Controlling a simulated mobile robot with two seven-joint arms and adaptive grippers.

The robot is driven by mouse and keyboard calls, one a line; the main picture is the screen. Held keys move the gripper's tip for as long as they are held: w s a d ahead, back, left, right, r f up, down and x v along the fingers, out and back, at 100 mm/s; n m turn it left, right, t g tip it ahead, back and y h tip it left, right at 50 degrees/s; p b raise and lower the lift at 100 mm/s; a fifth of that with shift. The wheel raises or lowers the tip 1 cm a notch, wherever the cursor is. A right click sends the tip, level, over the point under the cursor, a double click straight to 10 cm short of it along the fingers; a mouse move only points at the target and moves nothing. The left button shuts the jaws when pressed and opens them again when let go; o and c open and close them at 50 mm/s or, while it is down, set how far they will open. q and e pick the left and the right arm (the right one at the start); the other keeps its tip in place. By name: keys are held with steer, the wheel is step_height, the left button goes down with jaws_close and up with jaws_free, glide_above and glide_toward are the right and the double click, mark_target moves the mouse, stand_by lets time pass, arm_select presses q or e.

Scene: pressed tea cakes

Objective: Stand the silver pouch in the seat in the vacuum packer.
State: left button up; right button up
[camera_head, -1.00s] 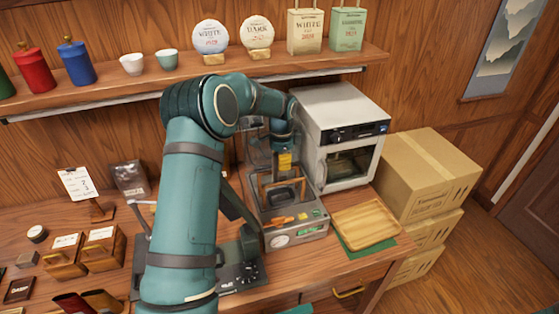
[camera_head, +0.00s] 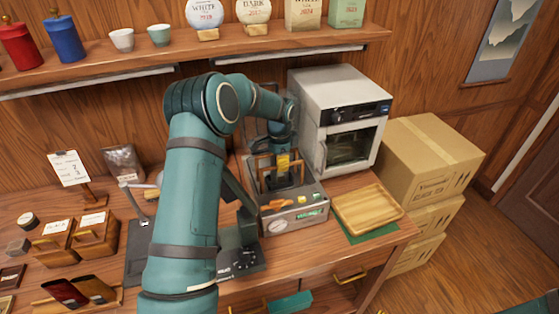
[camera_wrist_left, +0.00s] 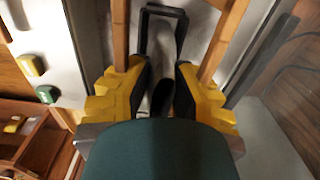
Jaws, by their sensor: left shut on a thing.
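My left gripper (camera_head: 284,168) reaches down into the vacuum packer (camera_head: 292,222), between its orange-brown bars. In the left wrist view, its yellow fingers with black pads (camera_wrist_left: 160,92) are close together around a narrow dark strip. I take this strip to be the edge of the silver pouch (camera_wrist_left: 160,98); its face and lower end are hidden. A black frame, seemingly part of the seat (camera_wrist_left: 162,12), shows just beyond the fingertips. I cannot tell whether the pouch touches the seat. My right gripper is not in view.
A wooden tray (camera_head: 367,209) on a green mat lies right of the packer. A white oven-like machine (camera_head: 345,95) stands behind it. A dark scale-like device (camera_head: 240,258) is to the left. A rack with red and brown pouches (camera_head: 75,292) stands front left. Cartons (camera_head: 425,165) stack at right.

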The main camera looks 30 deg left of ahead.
arm_select(q)
steer(key=shift+f, duration=0.2)
stand_by(0.6)
steer(key=o, duration=0.9)
steer(key=shift+r, duration=0.1)
step_height(320, 180, up, 12)
steer(key=shift+f, duration=0.1)
